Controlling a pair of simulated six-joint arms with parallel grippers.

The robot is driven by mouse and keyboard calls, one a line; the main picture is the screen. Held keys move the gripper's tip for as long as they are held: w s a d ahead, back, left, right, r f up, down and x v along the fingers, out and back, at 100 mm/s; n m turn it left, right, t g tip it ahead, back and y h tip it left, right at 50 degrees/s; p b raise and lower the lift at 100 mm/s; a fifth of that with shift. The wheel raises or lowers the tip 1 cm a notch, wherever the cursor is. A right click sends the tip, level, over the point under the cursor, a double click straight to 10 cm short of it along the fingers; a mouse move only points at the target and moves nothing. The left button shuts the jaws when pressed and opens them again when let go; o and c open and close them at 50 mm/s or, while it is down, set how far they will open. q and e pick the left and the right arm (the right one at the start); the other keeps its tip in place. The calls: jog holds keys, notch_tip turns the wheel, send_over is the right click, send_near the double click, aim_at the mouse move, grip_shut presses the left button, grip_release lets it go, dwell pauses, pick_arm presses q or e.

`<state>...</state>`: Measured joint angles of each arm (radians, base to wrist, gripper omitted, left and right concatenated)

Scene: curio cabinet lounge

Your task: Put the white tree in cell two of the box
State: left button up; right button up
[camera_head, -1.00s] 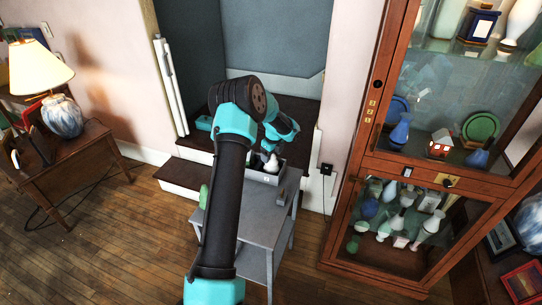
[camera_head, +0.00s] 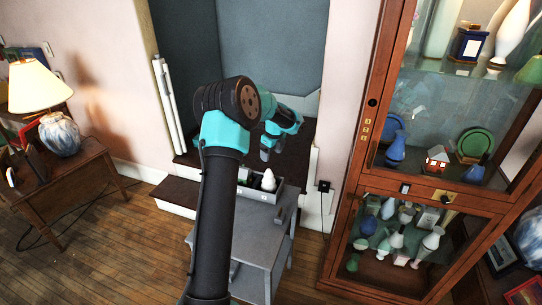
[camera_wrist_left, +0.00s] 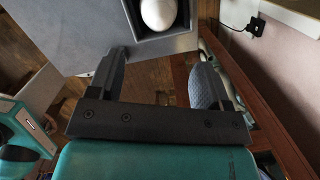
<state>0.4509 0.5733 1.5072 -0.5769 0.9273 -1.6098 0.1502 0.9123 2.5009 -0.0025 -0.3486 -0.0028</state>
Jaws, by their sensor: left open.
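The white tree (camera_head: 268,181) stands upright in a right-hand compartment of the grey box (camera_head: 264,199); I cannot read a cell number. My left gripper (camera_head: 271,150) is open and empty, above and behind the box, apart from the tree. In the left wrist view, the tree (camera_wrist_left: 158,14) shows at the top edge inside a dark cell of the box (camera_wrist_left: 160,46), beyond the open left fingers (camera_wrist_left: 160,80). My left arm hides the left part of the box in the head view. My right gripper is not in view.
The box rests on a small grey table (camera_head: 262,237). A glass cabinet (camera_head: 367,165) holding vases, plates and a small house stands at the right. A side table (camera_head: 70,178) with a lamp (camera_head: 37,86) is at the left.

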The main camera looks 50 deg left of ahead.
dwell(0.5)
pick_arm(q)
jog(key=s+d+f+n+t+h, duration=0.1)
jog(key=d+f+n+h, duration=0.15)
jog(key=d+f, duration=0.8)
jog(key=s+d+f+n+h, duration=0.2)
jog(key=d+f+n, duration=0.2)
jog(key=d+f, duration=0.65)
jog(key=s+d+f+n, duration=0.3)
jog(key=s+d+n, duration=0.3)
jog(key=s+d, duration=0.3)
jog(key=s+d+f+n+h, duration=0.1)
jog(key=s+d+f+n, duration=0.1)
jog(key=s+d+n, duration=0.4)
jog(key=s+d, duration=0.4)
jog(key=d, duration=0.1)
jog(key=shift+s+d+f, duration=0.15)
jog(key=shift+d+f, duration=0.2)
jog(key=shift+f, duration=0.05)
